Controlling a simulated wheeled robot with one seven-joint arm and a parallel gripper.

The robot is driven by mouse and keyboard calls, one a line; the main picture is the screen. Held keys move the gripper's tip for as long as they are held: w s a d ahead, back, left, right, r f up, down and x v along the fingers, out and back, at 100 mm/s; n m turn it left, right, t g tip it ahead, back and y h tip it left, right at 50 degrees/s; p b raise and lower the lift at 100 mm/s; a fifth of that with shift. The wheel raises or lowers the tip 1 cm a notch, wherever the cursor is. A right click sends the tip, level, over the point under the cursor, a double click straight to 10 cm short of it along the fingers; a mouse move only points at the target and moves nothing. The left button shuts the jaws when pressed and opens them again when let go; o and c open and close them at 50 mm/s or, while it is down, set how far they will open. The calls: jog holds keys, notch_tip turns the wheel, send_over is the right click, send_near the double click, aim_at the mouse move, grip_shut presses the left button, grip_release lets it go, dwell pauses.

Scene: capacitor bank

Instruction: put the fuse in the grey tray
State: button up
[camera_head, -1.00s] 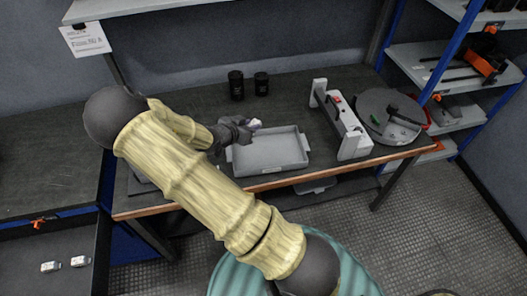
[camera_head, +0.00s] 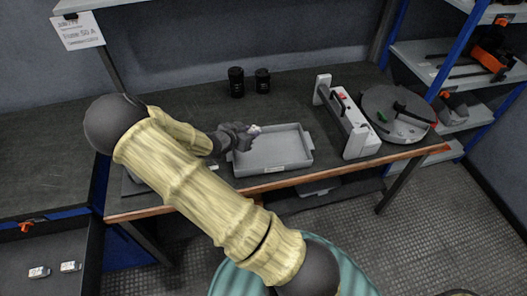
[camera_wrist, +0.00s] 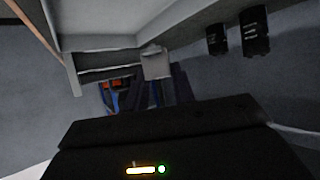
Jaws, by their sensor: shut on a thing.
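The grey tray (camera_head: 273,152) lies on the dark workbench, with low walls and a handle at each end. My gripper (camera_head: 248,132) is at the tray's back left corner. It is shut on a small white fuse (camera_head: 254,129), held at its tips. In the wrist view the fuse (camera_wrist: 156,63) shows between the fingers, with the pale tray (camera_wrist: 95,22) above and left of it. The fuse appears to be above the tray's rim, but the exact height is hard to tell.
Two black canisters (camera_head: 236,83) (camera_head: 262,81) stand behind the tray. A grey device with a red button (camera_head: 345,117) and a round grey plate (camera_head: 397,113) are to its right. Two white pieces (camera_head: 38,272) (camera_head: 70,266) lie in an open drawer at lower left.

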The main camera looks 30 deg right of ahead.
send_over(251, 157)
notch_tip(251, 157, down, 6)
jog(key=shift+r, duration=0.15)
notch_tip(251, 157, down, 3)
jog(key=shift+w+f+b, duration=0.1)
jog(key=shift+w+b, duration=0.05)
jog(key=shift+b, duration=0.15)
jog(key=shift+a+f, duration=0.1)
jog(key=shift+f, duration=0.2)
jog(key=shift+f, duration=0.15)
jog(key=o, duration=1)
